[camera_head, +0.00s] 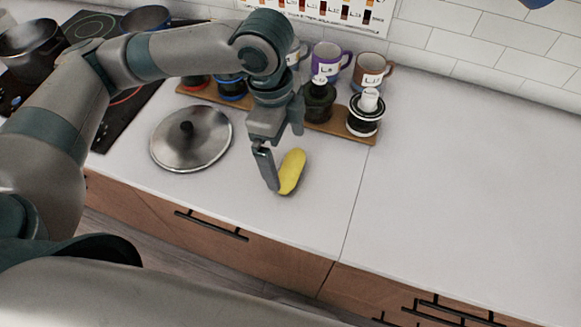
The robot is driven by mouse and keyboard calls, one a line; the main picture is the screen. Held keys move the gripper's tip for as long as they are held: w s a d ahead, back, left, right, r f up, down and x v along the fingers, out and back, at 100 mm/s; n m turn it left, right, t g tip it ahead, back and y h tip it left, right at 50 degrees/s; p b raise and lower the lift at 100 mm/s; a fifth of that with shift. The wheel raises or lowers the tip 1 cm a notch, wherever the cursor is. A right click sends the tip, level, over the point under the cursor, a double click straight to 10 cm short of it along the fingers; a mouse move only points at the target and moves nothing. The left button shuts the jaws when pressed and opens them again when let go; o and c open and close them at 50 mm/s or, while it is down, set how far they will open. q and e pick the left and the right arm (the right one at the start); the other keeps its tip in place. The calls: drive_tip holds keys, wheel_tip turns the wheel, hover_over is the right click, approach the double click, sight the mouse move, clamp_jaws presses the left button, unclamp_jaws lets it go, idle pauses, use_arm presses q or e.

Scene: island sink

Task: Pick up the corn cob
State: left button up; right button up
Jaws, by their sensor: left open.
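The yellow corn cob (292,172) lies on the white countertop near its front edge, just left of the counter seam. My left gripper (283,160) reaches down over it with its jaws open. One dark finger stands along the cob's left side, and the other finger is higher, above and behind its upper end. I cannot tell whether either finger touches the cob. My right gripper is not in view.
A round metal lid (205,135) lies left of the cob. Behind it, a wooden board (345,131) holds several jars, with mugs (371,70) at the back. A black cooktop (125,120) with pots is at far left. The right counter (470,180) is clear.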

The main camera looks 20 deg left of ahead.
sight(290, 165)
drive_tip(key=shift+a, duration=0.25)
use_arm(q)
drive_tip(key=shift+f, duration=0.1)
drive_tip(key=shift+d+f+p, duration=0.1)
drive_tip(key=shift+f+p, duration=0.2)
drive_tip(key=shift+f, duration=0.3)
drive_tip(key=f, duration=0.3)
drive_tip(key=shift+w+d+p, duration=0.2)
drive_tip(key=shift+p, duration=0.2)
drive_tip(key=shift+f, duration=0.4)
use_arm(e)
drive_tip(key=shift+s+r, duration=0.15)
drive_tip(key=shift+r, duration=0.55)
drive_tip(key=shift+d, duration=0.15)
use_arm(q)
drive_tip(key=c, duration=1)
